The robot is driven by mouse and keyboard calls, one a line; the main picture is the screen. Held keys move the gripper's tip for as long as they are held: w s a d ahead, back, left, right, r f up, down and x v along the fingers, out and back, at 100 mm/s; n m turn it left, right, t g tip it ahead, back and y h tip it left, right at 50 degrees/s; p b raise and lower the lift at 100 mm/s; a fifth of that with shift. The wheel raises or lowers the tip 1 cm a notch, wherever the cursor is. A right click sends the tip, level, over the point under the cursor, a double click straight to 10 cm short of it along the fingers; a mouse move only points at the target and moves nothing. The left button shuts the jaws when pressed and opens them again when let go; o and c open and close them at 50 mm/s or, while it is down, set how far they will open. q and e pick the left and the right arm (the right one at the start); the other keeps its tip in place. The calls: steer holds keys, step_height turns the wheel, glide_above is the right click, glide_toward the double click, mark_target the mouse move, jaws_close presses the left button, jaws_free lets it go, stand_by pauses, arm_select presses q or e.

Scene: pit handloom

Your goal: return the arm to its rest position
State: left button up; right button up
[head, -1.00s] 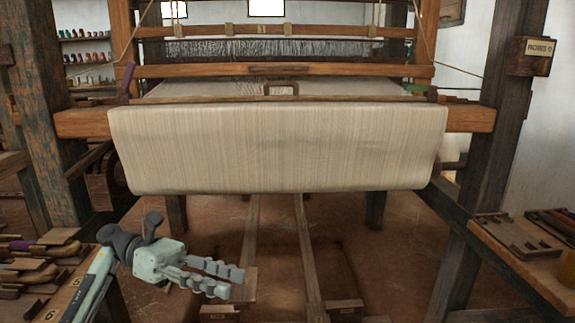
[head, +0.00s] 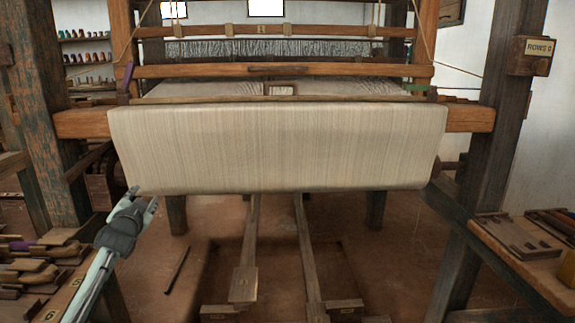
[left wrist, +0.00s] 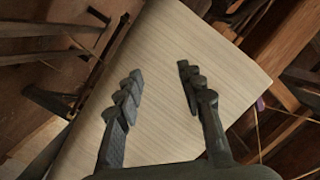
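My left arm comes in from the lower left in the head view. Its gripper (head: 143,196) points up and away, near the lower left end of the cloth roll. In the left wrist view the two fingers of the left gripper (left wrist: 160,100) stand apart with nothing between them. The pale striped cloth roll (head: 280,150) hangs across the front of the loom, and its cloth (left wrist: 175,75) lies beyond the fingers in the left wrist view. I cannot tell whether the gripper touches it. My right gripper is not in view.
A side bench (head: 62,295) with several wooden tools stands at lower left. Another bench (head: 530,270) stands at right. Thick posts (head: 490,130) flank the loom. Two treadles (head: 250,250) run along the floor below, and a dark stick (head: 177,270) lies there. A sign reads "ROWS 0" (head: 538,48).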

arm_select(q)
steer(key=s+d+f+n+g, duration=0.1)
steer(key=s+f+g, duration=0.2)
steer(key=s+f, duration=0.5)
steer(key=s+d+f+n+g+h, duration=0.1)
steer(key=s+d+f+n+g, duration=0.3)
steer(key=f, duration=0.9)
steer(key=s+a+f+m+g, duration=0.1)
steer(key=s+f+g, duration=0.1)
steer(key=s+f, duration=0.65)
steer(key=s+d+f+g, duration=0.1)
steer(key=s+d+f, duration=0.1)
steer(key=s+f, duration=0.4)
steer(key=s+d+f+g+h, duration=0.1)
steer(key=s+f, duration=0.5)
steer(key=s, duration=0.8)
steer(key=s+d+f+g+h, duration=0.1)
steer(key=s+d+f, duration=0.4)
steer(key=s, duration=0.6)
steer(key=shift+f+g, duration=0.9)
steer(key=shift+s, duration=0.1)
